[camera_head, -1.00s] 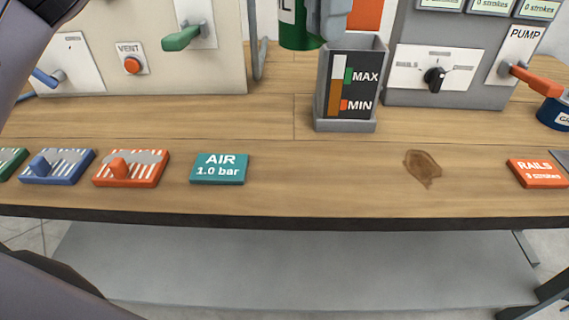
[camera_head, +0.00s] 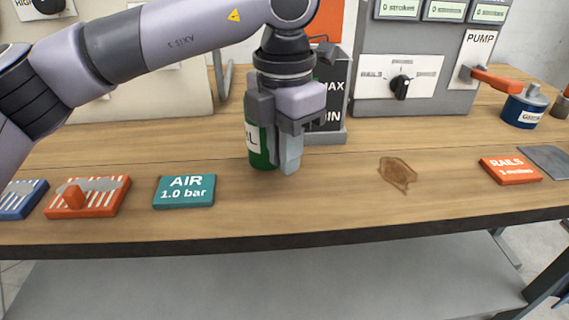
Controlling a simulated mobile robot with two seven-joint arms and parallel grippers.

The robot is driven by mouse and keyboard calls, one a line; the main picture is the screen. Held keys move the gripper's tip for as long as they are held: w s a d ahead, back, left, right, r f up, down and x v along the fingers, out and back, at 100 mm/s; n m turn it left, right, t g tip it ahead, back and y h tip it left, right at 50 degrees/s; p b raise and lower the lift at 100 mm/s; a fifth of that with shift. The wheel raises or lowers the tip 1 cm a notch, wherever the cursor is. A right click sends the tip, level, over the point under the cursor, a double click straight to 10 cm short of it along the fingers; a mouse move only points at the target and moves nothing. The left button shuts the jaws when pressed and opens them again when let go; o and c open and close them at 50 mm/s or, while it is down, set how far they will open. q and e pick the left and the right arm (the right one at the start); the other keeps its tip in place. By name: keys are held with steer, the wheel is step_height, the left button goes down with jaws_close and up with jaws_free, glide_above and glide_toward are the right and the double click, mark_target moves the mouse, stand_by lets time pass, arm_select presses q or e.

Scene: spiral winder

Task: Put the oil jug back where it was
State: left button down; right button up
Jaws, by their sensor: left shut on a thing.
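The oil jug (camera_head: 258,145) is a green can with a pale label, partly hidden behind my left gripper. My left gripper (camera_head: 287,160) points down and is shut on the jug. The jug is upright, low over or on the wooden bench, in front and to the left of the dark level gauge box marked MAX and MIN (camera_head: 337,90); I cannot tell whether its base touches the wood. A brown ring stain (camera_head: 397,173) lies on the bench to the right of the jug. My right gripper is not in view.
An AIR 1.0 bar plate (camera_head: 185,191), an orange slider block (camera_head: 87,197) and a RAILS plate (camera_head: 510,170) lie along the front. The grey pump panel (camera_head: 420,75) stands behind. A blue tin (camera_head: 524,108) is at the right. Wood around the stain is clear.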

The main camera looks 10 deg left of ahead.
arm_select(q)
step_height(320, 180, down, 2)
steer(key=shift+f, duration=0.15)
steer(key=shift+f, duration=0.2)
steer(key=c, duration=1.1)
jaws_free()
steer(key=shift+r, duration=0.1)
